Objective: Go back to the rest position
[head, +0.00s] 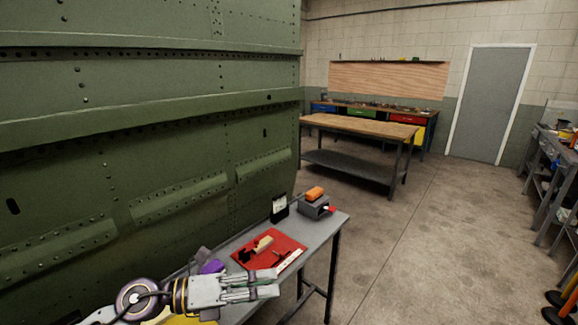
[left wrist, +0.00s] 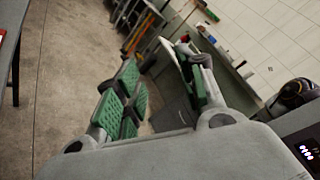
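My left gripper (head: 250,287) shows at the bottom of the head view, above the near end of a narrow grey table (head: 325,230). In the left wrist view its two green-padded fingers (left wrist: 160,88) stand well apart, with nothing between them. The gripper is open and empty. My right gripper does not show in either view.
A green riveted fuselage panel (head: 150,120) fills the left. On the grey table are a red mat (head: 290,243) with small tools, a dark box with an orange item (head: 315,194), and a black-and-white card (head: 279,208). A workbench (head: 360,125) stands behind.

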